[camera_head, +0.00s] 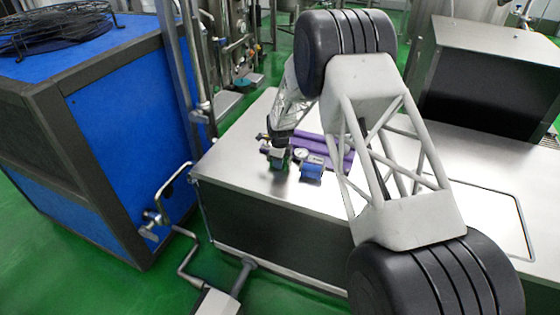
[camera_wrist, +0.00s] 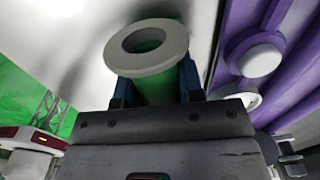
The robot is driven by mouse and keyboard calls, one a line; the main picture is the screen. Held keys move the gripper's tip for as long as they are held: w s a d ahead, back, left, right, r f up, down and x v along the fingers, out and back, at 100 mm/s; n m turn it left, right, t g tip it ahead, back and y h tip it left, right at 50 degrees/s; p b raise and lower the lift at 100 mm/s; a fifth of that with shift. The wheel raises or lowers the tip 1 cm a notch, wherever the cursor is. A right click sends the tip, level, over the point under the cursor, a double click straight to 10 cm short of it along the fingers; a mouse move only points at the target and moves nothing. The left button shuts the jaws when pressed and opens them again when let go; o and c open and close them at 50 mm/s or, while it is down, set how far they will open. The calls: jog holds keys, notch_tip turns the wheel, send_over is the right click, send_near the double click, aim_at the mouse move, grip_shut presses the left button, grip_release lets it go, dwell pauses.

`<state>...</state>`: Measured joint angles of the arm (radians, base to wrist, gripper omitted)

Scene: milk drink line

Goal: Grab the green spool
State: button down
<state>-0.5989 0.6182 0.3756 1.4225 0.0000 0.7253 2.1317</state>
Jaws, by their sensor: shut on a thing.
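The green spool (camera_wrist: 158,93) has a green core and a pale grey ring-shaped flange with a hole in it. In the wrist view it sits between the two dark fingers of my gripper (camera_wrist: 155,84), which is shut on it. In the head view my gripper (camera_head: 279,147) points down at the steel worktop, with a bit of the green spool (camera_head: 280,163) showing at its tips. I cannot tell whether the spool touches the worktop.
Purple objects (camera_head: 325,146) lie just right of my gripper on the steel worktop (camera_head: 255,205). A round white gauge (camera_head: 300,154) and a small blue part (camera_head: 312,169) are close by. A blue-sided cabinet (camera_head: 130,120) and pipes stand left. The front worktop is clear.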

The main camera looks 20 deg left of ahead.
jog(key=shift+r, duration=0.15)
jog(key=shift+r, duration=0.9)
jog(key=shift+s+d+r, duration=0.1)
jog(key=shift+s+r, duration=0.05)
jog(key=shift+r, duration=0.25)
jog(key=shift+s+d+r, duration=0.1)
jog(key=shift+s+r, duration=0.05)
jog(key=shift+r, duration=0.25)
jog(key=s+d, duration=0.2)
jog(key=s, duration=0.2)
jog(key=s+d+r, duration=0.1)
jog(key=s+d, duration=0.2)
jog(key=s, duration=0.1)
jog(key=s+d, duration=0.3)
jog(key=s, duration=0.1)
jog(key=shift+s+d+r, duration=0.15)
jog(key=shift+s+d, duration=0.05)
jog(key=shift+s, duration=0.15)
